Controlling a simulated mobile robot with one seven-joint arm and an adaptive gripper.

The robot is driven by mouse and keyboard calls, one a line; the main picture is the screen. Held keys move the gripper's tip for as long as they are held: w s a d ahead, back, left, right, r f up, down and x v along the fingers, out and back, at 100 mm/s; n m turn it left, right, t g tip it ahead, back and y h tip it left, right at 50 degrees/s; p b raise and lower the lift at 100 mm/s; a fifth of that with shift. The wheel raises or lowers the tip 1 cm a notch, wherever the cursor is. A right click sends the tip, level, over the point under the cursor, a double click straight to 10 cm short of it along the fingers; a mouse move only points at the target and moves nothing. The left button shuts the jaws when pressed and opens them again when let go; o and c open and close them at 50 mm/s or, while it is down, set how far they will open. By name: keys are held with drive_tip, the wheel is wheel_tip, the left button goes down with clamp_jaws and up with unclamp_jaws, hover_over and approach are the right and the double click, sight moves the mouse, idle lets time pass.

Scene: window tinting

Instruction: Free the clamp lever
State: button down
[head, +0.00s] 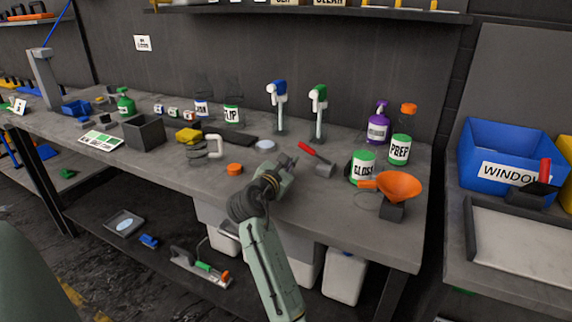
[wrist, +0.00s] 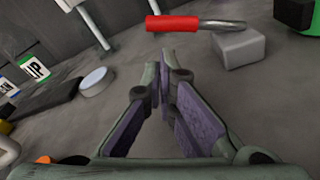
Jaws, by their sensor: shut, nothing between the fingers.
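A lever with a red handle (head: 309,150) and a metal rod lies on the bench by a grey block (head: 325,170). In the wrist view the red handle (wrist: 184,22) is at the top, its rod ending above the grey block (wrist: 239,48); I cannot tell whether they are joined. My gripper (head: 289,161) is shut and empty, just left of the lever. In the wrist view its fingertips (wrist: 159,66) are together, below the handle and apart from it. Another red handle (head: 545,170) stands on a black base at the right bench; which one is the clamp lever is unclear.
An orange funnel (head: 400,185), a GLOSS pot (head: 363,167) and a PREP bottle (head: 399,149) stand to the right. A white disc (head: 266,145) and orange cap (head: 235,169) lie left. Bench in front is clear.

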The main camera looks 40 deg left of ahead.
sight(296, 168)
drive_tip(key=p+x, duration=0.1)
drive_tip(key=x, duration=0.4)
drive_tip(key=shift+a, duration=0.15)
idle(0.3)
